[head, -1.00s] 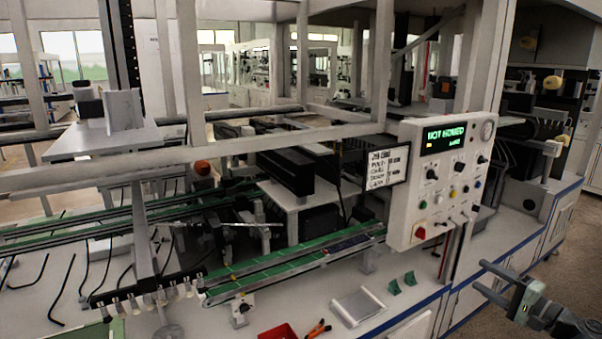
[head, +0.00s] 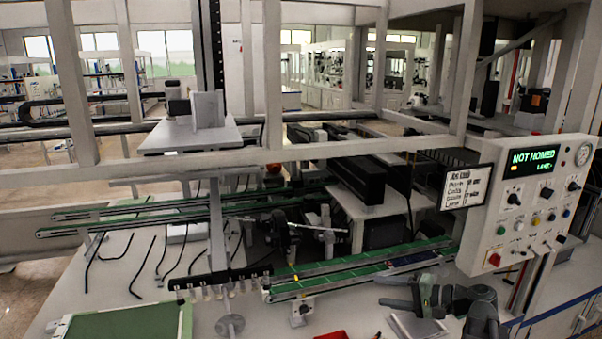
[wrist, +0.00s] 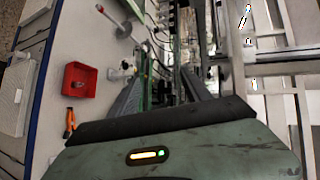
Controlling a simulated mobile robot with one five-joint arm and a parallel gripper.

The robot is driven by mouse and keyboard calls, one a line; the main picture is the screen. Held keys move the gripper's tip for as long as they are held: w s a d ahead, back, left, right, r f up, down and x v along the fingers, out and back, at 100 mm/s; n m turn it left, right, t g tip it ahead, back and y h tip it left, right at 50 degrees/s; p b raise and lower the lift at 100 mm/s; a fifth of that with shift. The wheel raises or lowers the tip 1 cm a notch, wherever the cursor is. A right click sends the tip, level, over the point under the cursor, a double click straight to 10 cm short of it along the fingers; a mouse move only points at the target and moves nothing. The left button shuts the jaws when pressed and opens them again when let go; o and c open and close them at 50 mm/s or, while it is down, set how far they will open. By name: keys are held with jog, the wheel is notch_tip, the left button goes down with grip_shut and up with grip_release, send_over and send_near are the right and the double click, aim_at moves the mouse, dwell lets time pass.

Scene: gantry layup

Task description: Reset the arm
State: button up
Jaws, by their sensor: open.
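My gripper (head: 384,292) is at the lower right of the head view, its two fingers pointing left with a gap between them. It is open and nothing shows between the fingers. It is in front of the conveyor's right end and partly covers a metal tray (head: 418,327) on the bench. In the wrist view, my gripper (wrist: 160,90) shows its greenish body across the bottom, with an orange and green light. Its dark fingers reach up the picture toward the conveyor area.
A control panel (head: 530,205) reading "NOT HOMED" stands right of my gripper. Green conveyor rails (head: 360,266) lie behind it. A red bin (wrist: 80,79) and orange-handled pliers (wrist: 70,122) lie on the bench. A green mat (head: 130,325) is at the lower left.

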jog(key=s+a+f+n+g+h+p, duration=0.1)
jog(key=s+a+f+n+g+h, duration=0.25)
jog(key=a, duration=0.65)
jog(key=s+a+f+n+g+h+p, duration=0.1)
jog(key=s+a+f+n+g, duration=0.25)
jog(key=a+f, duration=0.5)
jog(key=s+d+f+g+h, duration=0.1)
jog(key=s+d+f+h, duration=0.1)
jog(key=d+h, duration=0.5)
jog(key=shift+s+d+f+g, duration=0.2)
jog(key=shift+d+g, duration=0.1)
jog(key=shift+d, duration=0.5)
